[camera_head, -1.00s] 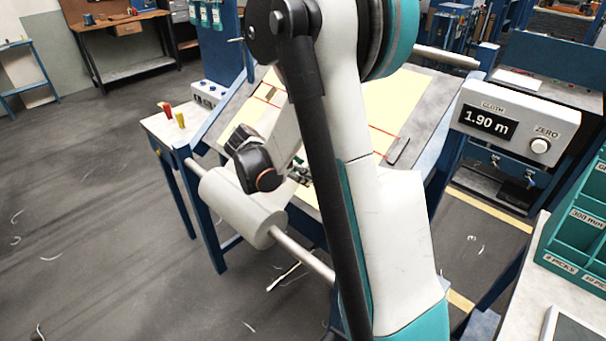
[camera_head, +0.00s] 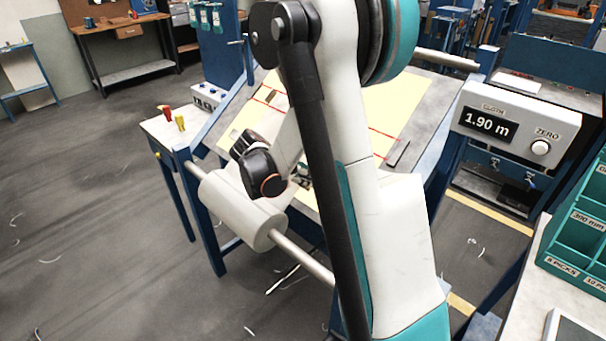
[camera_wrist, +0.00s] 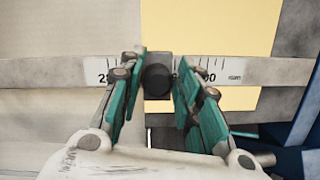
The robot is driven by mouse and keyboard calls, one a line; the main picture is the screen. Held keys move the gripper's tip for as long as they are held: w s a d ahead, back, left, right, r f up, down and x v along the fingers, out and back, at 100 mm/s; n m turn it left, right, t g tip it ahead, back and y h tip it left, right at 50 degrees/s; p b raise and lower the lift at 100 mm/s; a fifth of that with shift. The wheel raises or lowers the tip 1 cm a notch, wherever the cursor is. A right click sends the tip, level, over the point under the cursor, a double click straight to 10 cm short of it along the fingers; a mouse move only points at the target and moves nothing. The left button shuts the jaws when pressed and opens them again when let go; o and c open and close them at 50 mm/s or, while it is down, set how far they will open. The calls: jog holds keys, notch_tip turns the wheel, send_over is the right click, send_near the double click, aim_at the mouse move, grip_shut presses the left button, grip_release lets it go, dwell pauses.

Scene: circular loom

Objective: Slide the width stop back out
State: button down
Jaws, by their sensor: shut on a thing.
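The width stop (camera_wrist: 158,76) is a dark block with a round black knob on a pale ruled scale bar (camera_wrist: 75,72) in the wrist view. It sits between printed numbers that are partly covered by my fingers. My gripper (camera_wrist: 157,65) has its green-padded fingers on both sides of the stop and is shut on it. In the head view my gripper (camera_head: 303,176) is mostly hidden behind my arm, low over the loom's near edge, and the stop cannot be made out there.
A white cloth roll (camera_head: 240,210) on a metal bar lies below my wrist. Yellow cloth (camera_head: 385,105) with red lines covers the sloping table. A display (camera_head: 515,125) reads 1.90 m at right, above teal bins (camera_head: 580,235). The floor at left is mostly clear.

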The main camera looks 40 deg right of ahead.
jog(key=s, duration=0.3)
jog(key=s+d, duration=0.1)
jog(key=s, duration=0.2)
jog(key=s+b, duration=0.1)
jog(key=s, duration=0.3)
jog(key=shift+d, duration=0.25)
jog(key=c, duration=1.3)
grip_release()
jog(key=shift+c, duration=0.2)
jog(key=v, duration=1.2)
